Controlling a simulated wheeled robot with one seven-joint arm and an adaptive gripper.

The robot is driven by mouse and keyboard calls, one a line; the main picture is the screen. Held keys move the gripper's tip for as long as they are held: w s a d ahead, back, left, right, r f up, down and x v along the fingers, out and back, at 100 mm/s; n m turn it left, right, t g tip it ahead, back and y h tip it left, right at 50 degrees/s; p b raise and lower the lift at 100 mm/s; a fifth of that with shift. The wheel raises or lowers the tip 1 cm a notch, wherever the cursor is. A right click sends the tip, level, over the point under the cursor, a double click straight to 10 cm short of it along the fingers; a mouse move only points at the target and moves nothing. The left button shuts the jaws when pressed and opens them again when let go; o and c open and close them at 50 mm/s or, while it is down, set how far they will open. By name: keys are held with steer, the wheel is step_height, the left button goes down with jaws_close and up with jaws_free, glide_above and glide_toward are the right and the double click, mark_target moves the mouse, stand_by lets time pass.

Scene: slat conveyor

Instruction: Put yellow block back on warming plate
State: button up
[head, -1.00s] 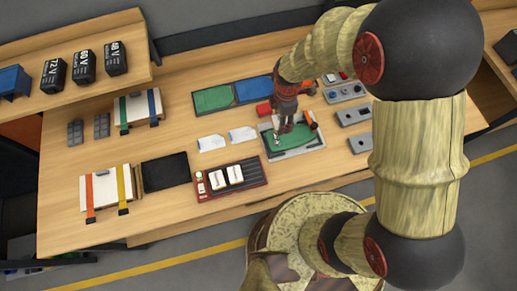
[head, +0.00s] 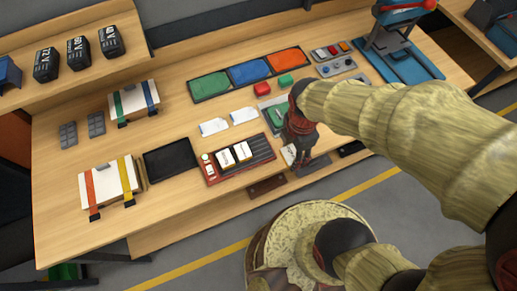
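A dark red plate unit (head: 262,168) with small buttons at its left end stands near the table's front edge. I take this unit for the warming plate, but cannot be sure. I see no clearly yellow block. My gripper (head: 298,158) hangs just right of the unit, pointing down. Its fingertips are small and dark, and I cannot tell whether they are open or shut. A small pale piece (head: 289,154) shows at the fingertips; whether it is held is unclear.
A green board (head: 276,112) lies behind my gripper, partly hidden by it. White cards (head: 213,127) and a red block (head: 262,89) lie nearby. Green, blue and orange trays (head: 249,72) stand farther back. A black tray (head: 171,167) lies left of the unit. A blue press (head: 405,55) stands back right.

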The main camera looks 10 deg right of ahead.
steer(key=w+a+f, duration=0.4)
steer(key=w, duration=0.2)
steer(key=b, duration=0.2)
glide_above(261, 147)
steer(key=f, duration=0.5)
steer(key=shift+s+d+f, duration=0.1)
steer(key=shift+s+d, duration=0.05)
steer(key=shift+s, duration=0.1)
steer(key=shift+w+f, duration=0.15)
steer(key=shift+f, duration=0.05)
steer(key=shift+w+f, duration=0.1)
steer(key=shift+f, duration=1.5)
steer(key=shift+f, duration=0.1)
steer(key=o, duration=1)
